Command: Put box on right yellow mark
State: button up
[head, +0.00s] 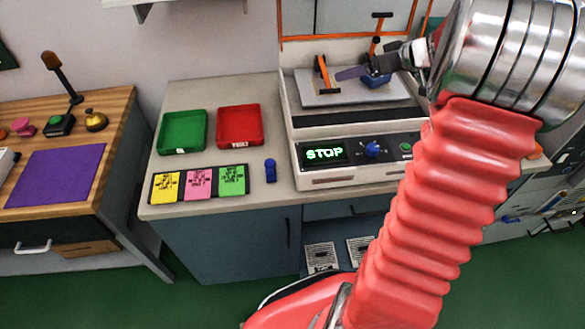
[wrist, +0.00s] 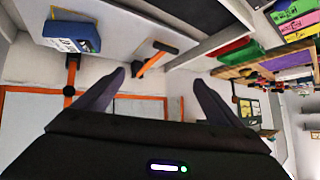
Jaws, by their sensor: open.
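A blue box (head: 376,82) with a pale label sits on the light plate of the STOP machine, by the right orange clamp. In the wrist view the blue box (wrist: 72,36) is at the upper left, beyond and to the left of the fingers. My gripper (head: 362,70) is above the plate near the box; its fingers overlap the box area in the head view. In the wrist view my gripper (wrist: 155,85) is open with nothing between its fingers.
The plate (head: 345,97) carries orange clamps (head: 321,74) beside the box. Green (head: 183,131) and red (head: 239,126) trays, coloured cards (head: 198,184) and a small blue object (head: 270,170) are on the bench. A wooden desk (head: 112,120) stands left, across a gap.

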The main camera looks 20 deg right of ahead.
jog(key=s+a+r+g, duration=0.2)
jog(key=s+a, duration=0.2)
jog(key=a, duration=0.7)
jog(key=s+a+r+g, duration=0.2)
jog(key=s+a, duration=0.2)
jog(key=a, duration=0.7)
jog(key=s+a+f+m+h, duration=0.1)
jog(key=s+a, duration=0.4)
jog(key=s, duration=0.4)
jog(key=s+a+h, duration=0.2)
jog(key=s+a, duration=0.3)
jog(key=s, duration=0.4)
jog(key=shift+a+f+m, duration=0.15)
jog(key=shift+f+m, duration=0.2)
jog(key=shift+m, duration=0.05)
jog(key=shift+c, duration=0.5)
